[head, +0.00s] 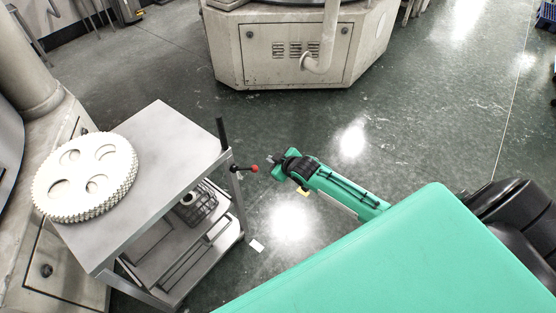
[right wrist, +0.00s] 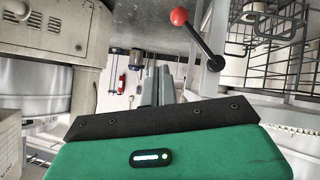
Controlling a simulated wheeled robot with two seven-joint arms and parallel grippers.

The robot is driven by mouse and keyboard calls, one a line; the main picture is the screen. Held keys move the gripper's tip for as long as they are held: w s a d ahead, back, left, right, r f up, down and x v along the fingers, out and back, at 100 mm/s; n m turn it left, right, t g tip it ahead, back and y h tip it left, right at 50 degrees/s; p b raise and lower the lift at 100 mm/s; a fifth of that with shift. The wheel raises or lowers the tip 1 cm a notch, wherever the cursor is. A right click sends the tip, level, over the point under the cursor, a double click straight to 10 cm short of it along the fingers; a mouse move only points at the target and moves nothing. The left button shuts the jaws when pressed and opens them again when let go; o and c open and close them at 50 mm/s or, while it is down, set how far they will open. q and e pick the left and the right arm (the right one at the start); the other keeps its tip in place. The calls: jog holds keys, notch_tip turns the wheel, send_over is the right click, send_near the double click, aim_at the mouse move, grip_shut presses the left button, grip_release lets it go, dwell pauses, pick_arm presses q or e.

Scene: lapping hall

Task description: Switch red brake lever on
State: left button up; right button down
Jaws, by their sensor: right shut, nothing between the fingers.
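The brake lever (head: 246,169) is a black rod with a red ball end, mounted at the near right corner of a grey metal trolley (head: 170,130). In the head view it points right, toward my right gripper (head: 273,159). The gripper is shut and empty, with its tips just right of the red ball and apart from it in the picture. In the right wrist view the lever (right wrist: 197,38) slants from the red ball at upper left down to its pivot. It lies above and right of my fingers (right wrist: 157,88). My left gripper is out of view.
A large pale toothed wheel (head: 88,175) lies on the trolley top, and the lower shelves hold metal parts. A black upright handle (head: 221,134) stands beside the lever. A big machine base (head: 295,50) stands behind.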

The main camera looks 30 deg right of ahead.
jog(key=shift+d+v, duration=0.25)
jog(key=shift+v, duration=1.2)
jog(key=shift+w+r, duration=0.1)
jog(key=shift+w, duration=0.05)
jog(key=s+d+f+m+g+h, duration=0.1)
jog(key=s+f+g, duration=0.2)
jog(key=s+f, duration=1)
jog(key=s+d+f+m+g+h, duration=0.1)
jog(key=s+f+m+g, duration=0.1)
jog(key=s+f, duration=1.1)
jog(key=s+a+f+g, duration=0.2)
jog(key=s+f, duration=0.6)
jog(key=s, duration=0.5)
jog(key=s+a+f+g, duration=0.3)
jog(key=s+a+f, duration=0.2)
jog(key=s, duration=0.9)
notch_tip(320, 180, down, 3)
jog(key=shift+f+m, duration=0.1)
jog(key=shift+m, duration=0.3)
